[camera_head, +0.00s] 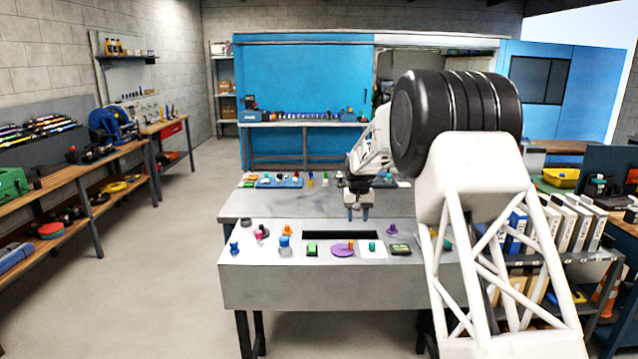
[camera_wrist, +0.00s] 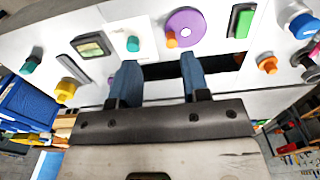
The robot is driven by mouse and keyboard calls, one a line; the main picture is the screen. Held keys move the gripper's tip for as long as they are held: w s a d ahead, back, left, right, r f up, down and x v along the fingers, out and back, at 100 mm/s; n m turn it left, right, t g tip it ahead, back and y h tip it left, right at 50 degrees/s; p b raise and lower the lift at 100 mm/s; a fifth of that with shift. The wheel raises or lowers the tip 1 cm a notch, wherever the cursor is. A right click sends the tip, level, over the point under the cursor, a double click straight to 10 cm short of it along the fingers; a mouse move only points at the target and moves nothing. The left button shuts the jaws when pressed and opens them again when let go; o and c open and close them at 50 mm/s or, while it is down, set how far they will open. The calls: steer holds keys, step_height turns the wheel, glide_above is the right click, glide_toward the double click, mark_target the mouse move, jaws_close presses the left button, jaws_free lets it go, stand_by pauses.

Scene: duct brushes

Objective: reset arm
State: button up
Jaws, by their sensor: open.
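My gripper (camera_head: 357,212) hangs above the grey bench, pointing down, with its two blue fingers apart. The wrist view also shows my gripper (camera_wrist: 157,72), with nothing between the fingers. The fingers are over the panel (camera_head: 270,276), close to its dark slot (camera_head: 330,235); the height above it is hard to tell. My white arm with a black joint crosses the right half of the head view and hides part of the bench.
The panel carries a purple disc (camera_head: 341,250) with an orange knob, a small display (camera_head: 400,249) and several coloured knobs. Small coloured pieces lie on the rear bench around a blue tray (camera_head: 280,183). Binders (camera_head: 575,226) stand at right. The floor at left is clear.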

steer(key=s+d+r, duration=0.1)
steer(key=s+r, duration=0.4)
steer(key=s, duration=0.6)
steer(key=s+d+r+t, duration=0.1)
steer(key=s+r, duration=0.5)
steer(key=s, duration=0.5)
steer(key=s+d+r, duration=0.2)
steer(key=s+r, duration=0.3)
steer(key=s, duration=0.7)
steer(key=s+f, duration=0.3)
steer(key=s, duration=1.4)
steer(key=s+d+f+t, duration=0.1)
steer(key=s+f, duration=0.2)
steer(key=s, duration=1.4)
